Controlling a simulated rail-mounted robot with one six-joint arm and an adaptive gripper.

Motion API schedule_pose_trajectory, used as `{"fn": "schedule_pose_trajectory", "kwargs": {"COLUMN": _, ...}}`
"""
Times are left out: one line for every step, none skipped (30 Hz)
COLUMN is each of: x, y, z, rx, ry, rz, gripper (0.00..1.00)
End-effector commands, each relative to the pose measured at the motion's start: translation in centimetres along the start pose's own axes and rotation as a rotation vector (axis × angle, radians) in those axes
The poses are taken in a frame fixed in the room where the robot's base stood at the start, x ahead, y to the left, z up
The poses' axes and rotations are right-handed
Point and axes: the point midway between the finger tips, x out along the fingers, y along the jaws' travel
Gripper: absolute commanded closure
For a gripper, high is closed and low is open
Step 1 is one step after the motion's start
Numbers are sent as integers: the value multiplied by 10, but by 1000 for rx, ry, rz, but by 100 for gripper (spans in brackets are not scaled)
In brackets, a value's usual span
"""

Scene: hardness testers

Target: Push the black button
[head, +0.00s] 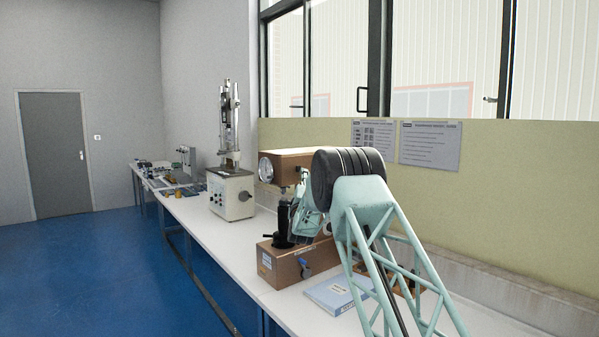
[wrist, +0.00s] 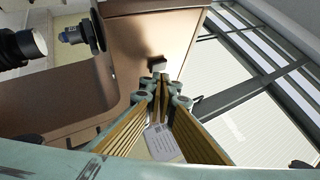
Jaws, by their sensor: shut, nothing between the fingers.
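The brown hardness tester (head: 302,154) stands on the white bench, with its wooden-coloured base (head: 284,264) below. Its brown body fills much of the wrist view (wrist: 165,30). A small dark piece (wrist: 157,59) with a pale face shows on the brown body just beyond my fingertips; it may be the black button, but I cannot tell for sure. My gripper (wrist: 161,80) is shut and empty, its tips close to that piece; I cannot tell whether they touch it. In the head view my arm hides part of the tester and the gripper's tips.
A blue-and-white booklet (head: 338,293) lies on the bench (head: 250,238) in front of the tester. A cream tester (head: 231,193) stands farther back. The window wall is close behind the tester. The blue floor (head: 90,270) at left is clear.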

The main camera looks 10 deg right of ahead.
Motion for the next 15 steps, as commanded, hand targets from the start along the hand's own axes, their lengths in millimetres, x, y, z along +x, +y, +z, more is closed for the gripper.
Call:
{"fn": "schedule_pose_trajectory", "kwargs": {"x": 0, "y": 0, "z": 0, "rx": 0, "ry": 0, "rz": 0, "gripper": 100}}
{"fn": "schedule_pose_trajectory", "kwargs": {"x": 0, "y": 0, "z": 0, "rx": 0, "ry": 0, "rz": 0, "gripper": 100}}
{"fn": "schedule_pose_trajectory", "kwargs": {"x": 0, "y": 0, "z": 0, "rx": 0, "ry": 0, "rz": 0, "gripper": 100}}
{"fn": "schedule_pose_trajectory", "kwargs": {"x": 0, "y": 0, "z": 0, "rx": 0, "ry": 0, "rz": 0, "gripper": 100}}
{"fn": "schedule_pose_trajectory", "kwargs": {"x": -1, "y": -1, "z": -1, "rx": 0, "ry": 0, "rz": -1, "gripper": 100}}
{"fn": "schedule_pose_trajectory", "kwargs": {"x": -2, "y": -1, "z": -1, "rx": 0, "ry": 0, "rz": -1, "gripper": 100}}
{"fn": "schedule_pose_trajectory", "kwargs": {"x": -2, "y": -2, "z": -2, "rx": 0, "ry": 0, "rz": -1, "gripper": 100}}
{"fn": "schedule_pose_trajectory", "kwargs": {"x": -3, "y": -2, "z": -2, "rx": 0, "ry": 0, "rz": -1, "gripper": 100}}
{"fn": "schedule_pose_trajectory", "kwargs": {"x": -4, "y": -3, "z": -4, "rx": 0, "ry": 0, "rz": -1, "gripper": 100}}
{"fn": "schedule_pose_trajectory", "kwargs": {"x": -6, "y": -4, "z": -4, "rx": 0, "ry": 0, "rz": -1, "gripper": 100}}
{"fn": "schedule_pose_trajectory", "kwargs": {"x": -7, "y": -4, "z": -6, "rx": 0, "ry": 0, "rz": -1, "gripper": 100}}
{"fn": "schedule_pose_trajectory", "kwargs": {"x": -9, "y": -4, "z": -7, "rx": 0, "ry": 1, "rz": 0, "gripper": 100}}
{"fn": "schedule_pose_trajectory", "kwargs": {"x": -10, "y": -5, "z": -8, "rx": 0, "ry": 1, "rz": 0, "gripper": 100}}
{"fn": "schedule_pose_trajectory", "kwargs": {"x": -11, "y": -6, "z": -9, "rx": 0, "ry": 1, "rz": 0, "gripper": 100}}
{"fn": "schedule_pose_trajectory", "kwargs": {"x": -13, "y": -7, "z": -10, "rx": 0, "ry": 1, "rz": -1, "gripper": 100}}
